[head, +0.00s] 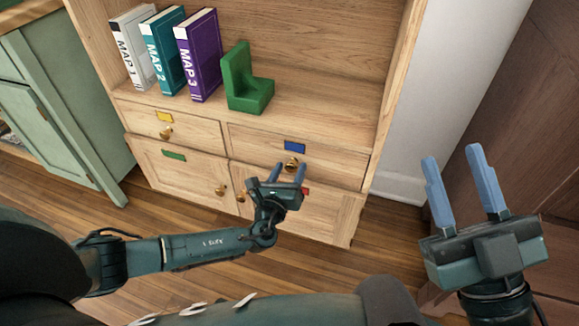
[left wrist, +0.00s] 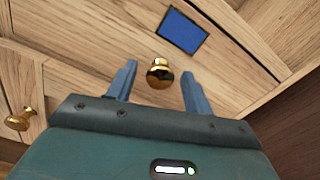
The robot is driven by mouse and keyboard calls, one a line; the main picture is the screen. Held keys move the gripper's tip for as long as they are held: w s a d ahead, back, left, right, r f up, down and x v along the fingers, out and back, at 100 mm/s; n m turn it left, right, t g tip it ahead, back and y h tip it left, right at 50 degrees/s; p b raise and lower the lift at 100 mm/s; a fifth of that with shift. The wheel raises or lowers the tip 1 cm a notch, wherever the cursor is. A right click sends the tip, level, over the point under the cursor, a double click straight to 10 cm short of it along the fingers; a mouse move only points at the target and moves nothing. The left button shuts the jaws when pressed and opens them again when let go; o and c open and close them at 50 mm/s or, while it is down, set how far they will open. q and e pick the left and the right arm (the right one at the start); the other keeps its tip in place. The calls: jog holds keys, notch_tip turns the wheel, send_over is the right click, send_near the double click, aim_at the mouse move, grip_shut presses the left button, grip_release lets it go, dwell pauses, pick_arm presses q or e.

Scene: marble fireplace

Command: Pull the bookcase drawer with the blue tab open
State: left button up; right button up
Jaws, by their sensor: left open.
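The bookcase drawer with the blue tab (head: 294,146) is the upper right drawer and looks closed. Its round brass knob (head: 291,164) sits below the tab. In the left wrist view the blue tab (left wrist: 183,30) is above the brass knob (left wrist: 159,74). My left gripper (head: 289,172) is open in front of this drawer. In the left wrist view its two blue fingers (left wrist: 157,88) stand on either side of the knob, with gaps visible on both sides. My right gripper (head: 459,175) is open and empty, off to the right of the bookcase.
A yellow-tab drawer (head: 190,127) is left of the blue one. Below are doors with a green tab (head: 174,155) and a partly hidden red tab (head: 305,191). Books (head: 166,55) and a green bookend (head: 246,82) stand on the shelf. A green cabinet (head: 60,110) stands left.

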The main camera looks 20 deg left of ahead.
pick_arm(q)
grip_shut()
dwell(0.5)
